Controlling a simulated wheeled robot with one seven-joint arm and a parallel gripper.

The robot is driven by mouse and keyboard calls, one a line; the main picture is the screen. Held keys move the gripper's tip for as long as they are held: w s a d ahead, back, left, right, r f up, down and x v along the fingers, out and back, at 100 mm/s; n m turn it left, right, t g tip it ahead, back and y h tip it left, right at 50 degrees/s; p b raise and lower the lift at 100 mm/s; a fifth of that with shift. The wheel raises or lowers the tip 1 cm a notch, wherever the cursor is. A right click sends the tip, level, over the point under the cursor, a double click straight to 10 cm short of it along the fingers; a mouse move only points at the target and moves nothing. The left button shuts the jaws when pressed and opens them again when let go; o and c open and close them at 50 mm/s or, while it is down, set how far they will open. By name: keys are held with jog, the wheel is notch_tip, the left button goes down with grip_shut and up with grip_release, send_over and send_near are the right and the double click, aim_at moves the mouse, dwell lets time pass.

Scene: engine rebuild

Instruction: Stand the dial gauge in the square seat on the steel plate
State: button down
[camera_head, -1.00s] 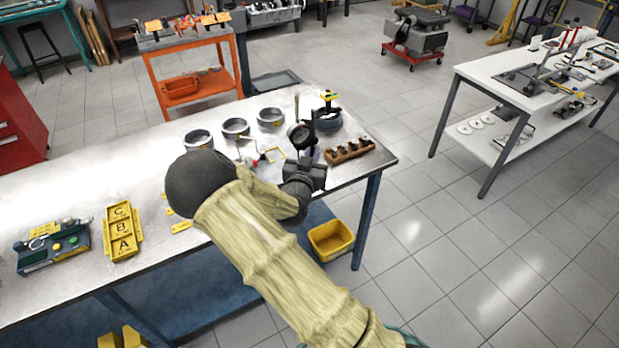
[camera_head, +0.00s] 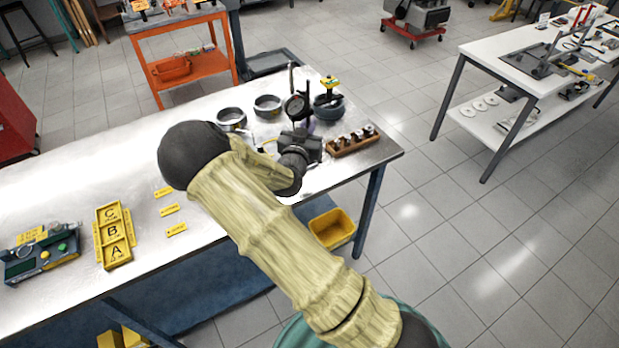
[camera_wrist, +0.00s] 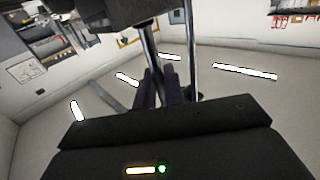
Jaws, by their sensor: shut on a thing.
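The dial gauge (camera_head: 296,107) has a round dark dial on an upright post, at the right end of the steel-topped bench. My gripper (camera_head: 301,138) is at the post below the dial and shut on it. A little yellow marking (camera_head: 267,146) shows beside my wrist. The square seat and its plate cannot be made out clearly.
Metal rings (camera_head: 267,104) stand behind my arm. A dark round fixture with a yellow top (camera_head: 329,104) is close to the gauge's right. A wooden block with several parts (camera_head: 353,141) lies near the bench's right edge. A yellow lettered tray (camera_head: 113,236) is at left.

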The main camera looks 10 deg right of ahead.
jog(key=shift+d, duration=0.1)
jog(key=shift+w+f+p, duration=0.15)
jog(key=shift+f+p, duration=0.65)
jog(key=shift+f, duration=2)
jog(key=shift+f+p, duration=0.7)
jog(key=shift+f, duration=1.35)
jog(key=shift+f, duration=0.1)
